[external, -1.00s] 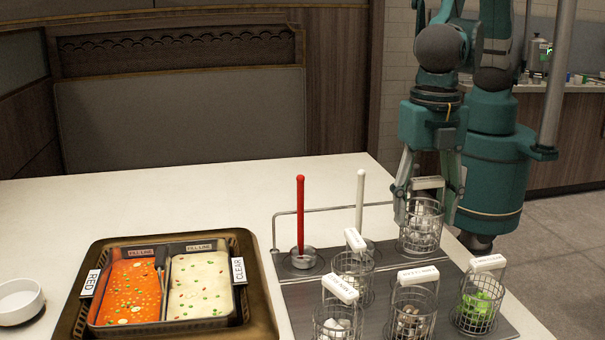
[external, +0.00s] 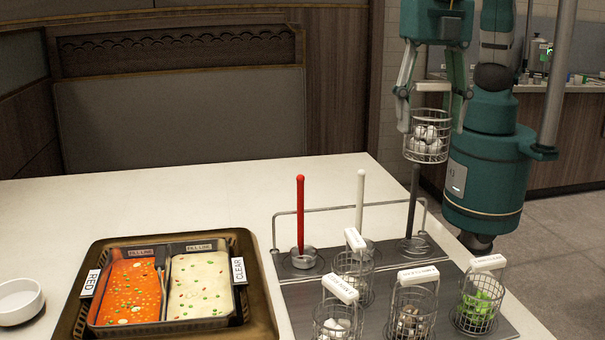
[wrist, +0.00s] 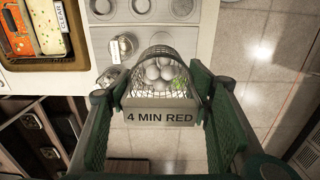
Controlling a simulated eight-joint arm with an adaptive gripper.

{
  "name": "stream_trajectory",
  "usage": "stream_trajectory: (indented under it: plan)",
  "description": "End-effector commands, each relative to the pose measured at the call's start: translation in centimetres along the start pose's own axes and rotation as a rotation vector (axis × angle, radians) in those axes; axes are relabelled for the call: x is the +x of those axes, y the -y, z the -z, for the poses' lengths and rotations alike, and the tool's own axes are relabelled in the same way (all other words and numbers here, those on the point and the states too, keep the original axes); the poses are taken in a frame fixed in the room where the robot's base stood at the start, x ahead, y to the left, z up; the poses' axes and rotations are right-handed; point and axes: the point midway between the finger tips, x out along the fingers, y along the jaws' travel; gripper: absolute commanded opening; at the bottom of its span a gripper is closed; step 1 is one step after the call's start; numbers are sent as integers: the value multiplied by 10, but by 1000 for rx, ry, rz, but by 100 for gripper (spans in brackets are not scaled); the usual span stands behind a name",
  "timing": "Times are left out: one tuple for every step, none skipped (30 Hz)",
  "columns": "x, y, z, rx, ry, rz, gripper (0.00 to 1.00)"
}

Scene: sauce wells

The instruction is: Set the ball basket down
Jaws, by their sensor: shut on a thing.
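The ball basket (external: 427,150), a wire basket of white balls, hangs in the air at the rack's far right corner. It shows in the wrist view (wrist: 152,55) between my fingers, its handle label (wrist: 160,117) reading "4 MIN RED". My gripper (external: 432,92) is shut on the basket's handle. In the external view the basket looks upright, above a dark post (external: 413,190) with a metal ring at its foot. The grey rack plate (external: 300,295) lies below.
Several other baskets stand on the rack, including one with green contents (external: 478,305). A red-handled post (external: 300,210) and a white one (external: 360,200) rise at the back. A divided red and clear soup pot (external: 165,322) sits left; a white bowl (external: 18,300) is at far left.

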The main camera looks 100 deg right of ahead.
Motion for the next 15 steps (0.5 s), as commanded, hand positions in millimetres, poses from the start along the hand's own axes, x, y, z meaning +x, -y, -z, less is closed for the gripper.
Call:
stream_trajectory:
  plan:
    - [1, -10, -6, 16, 0, 0, 33]
    - [1, -14, -8, 23, 0, 0, 33]
    - [1, -21, -13, 34, 0, 0, 33]
    - [1, -26, -16, 42, 0, 0, 33]
    - [1, -30, -19, 49, 0, 0, 33]
    - [1, -38, -24, 62, 0, 0, 33]
    - [0, -43, -27, 71, 0, 0, 33]
    - [0, -49, -32, 81, 0, 0, 33]
    - [0, -57, -37, 94, 0, 0, 33]
    - [0, -63, -42, 106, 0, 0, 33]
    - [0, -69, -47, 116, 0, 0, 33]
    - [0, -78, -54, 131, 0, 0, 33]
    - [0, -85, -59, 143, 0, 0, 33]
    - [0, -91, -64, 154, 0, 0, 33]
    - [0, -100, -72, 169, 0, 0, 33]
